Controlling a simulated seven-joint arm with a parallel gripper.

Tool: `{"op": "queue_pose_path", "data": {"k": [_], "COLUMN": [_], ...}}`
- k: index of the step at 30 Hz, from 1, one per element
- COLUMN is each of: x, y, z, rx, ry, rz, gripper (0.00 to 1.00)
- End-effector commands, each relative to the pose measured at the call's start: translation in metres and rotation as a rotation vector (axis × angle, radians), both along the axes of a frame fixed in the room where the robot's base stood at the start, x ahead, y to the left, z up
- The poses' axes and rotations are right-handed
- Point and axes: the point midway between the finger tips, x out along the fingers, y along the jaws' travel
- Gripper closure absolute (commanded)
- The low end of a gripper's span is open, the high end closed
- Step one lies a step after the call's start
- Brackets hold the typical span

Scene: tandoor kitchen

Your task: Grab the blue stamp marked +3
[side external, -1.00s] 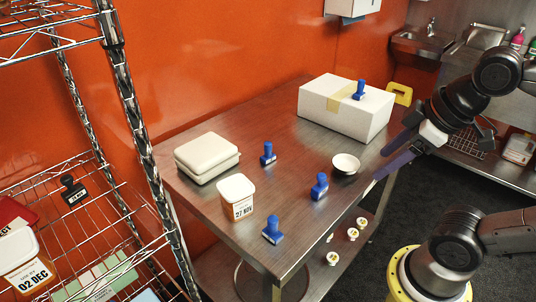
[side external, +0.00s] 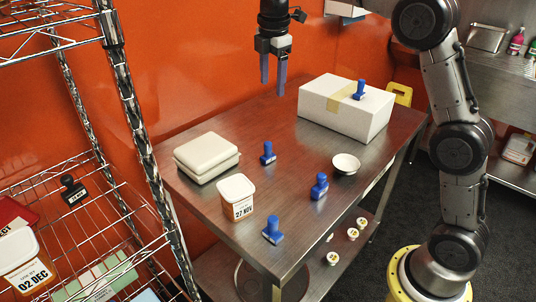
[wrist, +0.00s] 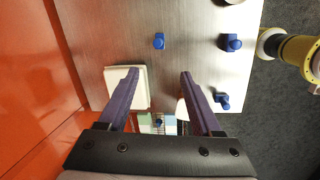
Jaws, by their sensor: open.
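Several blue stamps are in view, and I cannot read a +3 on any. In the side view one stamp (side external: 268,153) stands mid-table, one (side external: 319,187) stands near the bowl, one (side external: 272,230) stands at the near corner, and one (side external: 359,90) sits on the white box. The wrist view shows the mid-table stamp (wrist: 159,41), the one near the bowl (wrist: 231,42) and the near-corner one (wrist: 222,100). My gripper (side external: 272,86) is open and empty, pointing down high above the table's back part. In the wrist view its fingers (wrist: 159,75) are spread apart.
The steel table (side external: 220,215) also holds a cream lidded container (side external: 207,158), a tub marked 27 NOV (side external: 236,197), a white bowl (side external: 346,163) and a taped white box (side external: 345,110). A wire rack (side external: 125,80) stands at left with a black stamp (side external: 73,190).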

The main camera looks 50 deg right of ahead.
Motion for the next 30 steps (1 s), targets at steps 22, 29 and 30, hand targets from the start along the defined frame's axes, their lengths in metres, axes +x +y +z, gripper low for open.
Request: {"op": "queue_pose_path", "data": {"k": [22, 29, 30], "x": [0.039, 0.039, 0.039], "y": [-0.018, -0.02, -0.02], "z": [-0.157, -0.18, -0.182], "rx": [0.003, 0.003, 0.003], "ry": [0.153, 0.15, 0.15], "rz": [-0.016, -0.016, -0.016], "gripper": [0.34, 0.34, 0.34]}}
